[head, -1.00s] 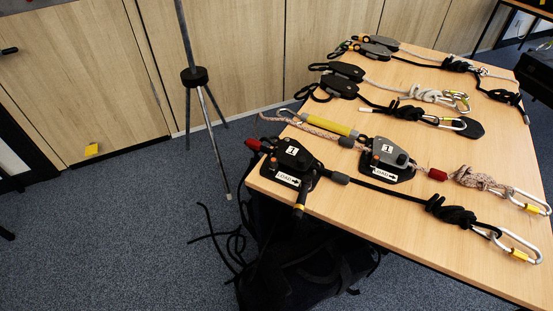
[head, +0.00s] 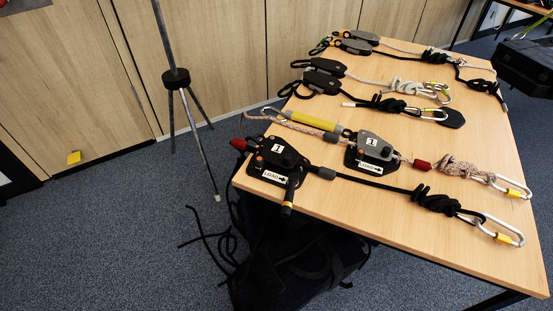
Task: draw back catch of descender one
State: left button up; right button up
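Small orange-red parts show on both bodies. I cannot make out which part is the catch or how it is set. Neither of my grippers is in view.
Black pulleys (head: 323,73) and knotted ropes with carabiners (head: 502,233) lie across the table (head: 465,130). A yellow sleeve (head: 312,122) lies behind the black descender. A tripod (head: 176,80) stands left of the table. A black bag (head: 290,275) is below its front edge.

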aim_at(260, 164)
jog(key=u, duration=0.95)
jog(key=k, duration=0.75)
jog(key=z, duration=0.4)
jog(key=i, duration=0.45)
jog(key=u, duration=0.1)
